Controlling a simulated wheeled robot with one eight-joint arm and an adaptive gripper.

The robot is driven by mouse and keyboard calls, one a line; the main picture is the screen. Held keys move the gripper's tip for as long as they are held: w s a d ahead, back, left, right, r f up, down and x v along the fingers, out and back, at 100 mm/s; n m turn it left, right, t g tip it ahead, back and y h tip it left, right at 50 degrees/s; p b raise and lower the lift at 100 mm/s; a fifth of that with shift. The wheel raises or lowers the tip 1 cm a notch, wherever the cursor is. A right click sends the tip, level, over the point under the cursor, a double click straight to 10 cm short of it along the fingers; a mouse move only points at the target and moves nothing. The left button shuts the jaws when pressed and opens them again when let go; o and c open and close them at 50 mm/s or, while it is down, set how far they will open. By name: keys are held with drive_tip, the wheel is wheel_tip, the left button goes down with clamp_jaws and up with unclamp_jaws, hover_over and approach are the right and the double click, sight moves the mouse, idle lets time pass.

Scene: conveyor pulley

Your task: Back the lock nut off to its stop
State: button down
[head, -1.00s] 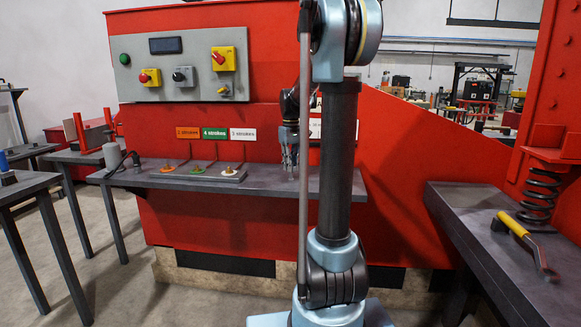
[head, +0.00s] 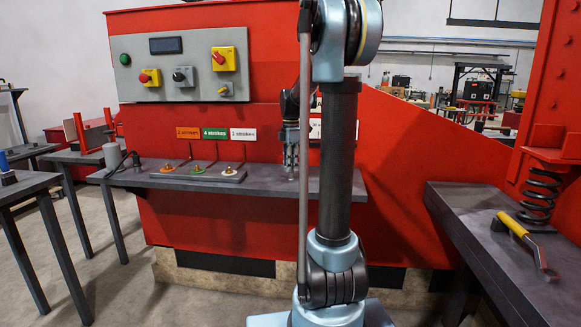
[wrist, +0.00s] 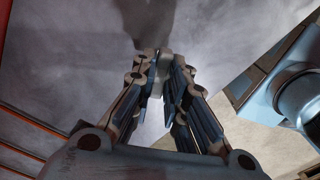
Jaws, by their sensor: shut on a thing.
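In the head view my gripper (head: 291,172) points down at the right part of the grey shelf (head: 335,184) on the red machine, with its fingertips close to the shelf top. In the wrist view my gripper (wrist: 160,80) has its fingers drawn together around a small light-grey piece (wrist: 165,62). It stands where the lock nut would be, but its shape is mostly hidden by the fingers. I cannot make out threads, a stop or how far the nut is turned.
Orange, green and white fittings (head: 198,170) stand on the shelf left of my gripper, below coloured stroke labels (head: 216,133). A control box (head: 180,65) is above. A yellow-handled tool (head: 513,225) and a black spring (head: 541,195) are on the right bench (head: 480,230).

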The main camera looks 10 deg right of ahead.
drive_tip(key=c, duration=1.6)
unclamp_jaws()
drive_tip(key=shift+r, duration=3.5)
drive_tip(key=s+f+m, duration=0.6)
drive_tip(key=s+f, duration=0.1)
drive_tip(key=s, duration=0.4)
drive_tip(key=s+f+m+t, duration=0.1)
drive_tip(key=s+f+m, duration=0.6)
drive_tip(key=s, duration=0.5)
drive_tip(key=s+f+m+t, duration=0.1)
drive_tip(key=s+f+m, duration=0.5)
drive_tip(key=s, duration=0.5)
drive_tip(key=shift+s+f, duration=0.35)
drive_tip(key=shift+f, duration=0.4)
